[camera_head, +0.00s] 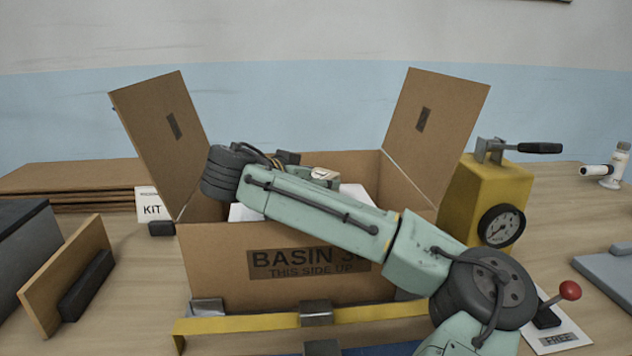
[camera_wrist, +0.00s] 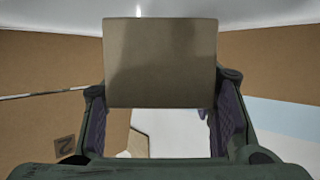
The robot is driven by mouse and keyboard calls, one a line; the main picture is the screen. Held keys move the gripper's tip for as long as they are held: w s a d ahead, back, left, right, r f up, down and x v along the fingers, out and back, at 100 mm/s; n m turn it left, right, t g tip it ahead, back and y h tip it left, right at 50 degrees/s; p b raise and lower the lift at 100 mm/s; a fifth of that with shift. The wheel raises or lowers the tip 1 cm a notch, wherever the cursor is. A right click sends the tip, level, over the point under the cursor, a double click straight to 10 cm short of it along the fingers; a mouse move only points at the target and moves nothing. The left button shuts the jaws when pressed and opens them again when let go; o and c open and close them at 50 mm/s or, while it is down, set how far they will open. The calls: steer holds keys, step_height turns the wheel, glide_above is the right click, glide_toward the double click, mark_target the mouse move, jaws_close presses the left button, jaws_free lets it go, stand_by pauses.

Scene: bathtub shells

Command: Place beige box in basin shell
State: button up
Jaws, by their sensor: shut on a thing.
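In the wrist view, the beige box (camera_wrist: 160,62) sits between the two fingers of my gripper (camera_wrist: 163,112). My gripper is shut on it. In the head view, my arm reaches over an open cardboard carton (camera_head: 215,265) printed "BASIN", and the carton's front wall and my arm hide the gripper and the beige box. White surfaces that look like the basin shell (camera_head: 241,213) show inside the carton. A white surface (camera_wrist: 235,18) also shows at the top of the wrist view. I cannot tell whether the beige box touches the shell.
Two carton flaps, left (camera_head: 160,130) and right (camera_head: 435,125), stand raised beside my arm. A yellow device with a gauge (camera_head: 487,195) stands close on the right. An upright brown board (camera_head: 65,280) stands at left.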

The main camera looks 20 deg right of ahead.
steer(key=shift+f, duration=0.35)
steer(key=shift+f+b, duration=0.35)
steer(key=shift+b, duration=0.15)
steer(key=o, duration=1.3)
steer(key=shift+r, duration=0.1)
steer(key=shift+a+r+p, duration=0.1)
steer(key=shift+r+p, duration=0.25)
steer(key=shift+p, duration=0.2)
steer(key=b+v, duration=0.2)
steer(key=v, duration=0.5)
steer(key=shift+s+a, duration=0.1)
steer(key=shift+r, duration=0.1)
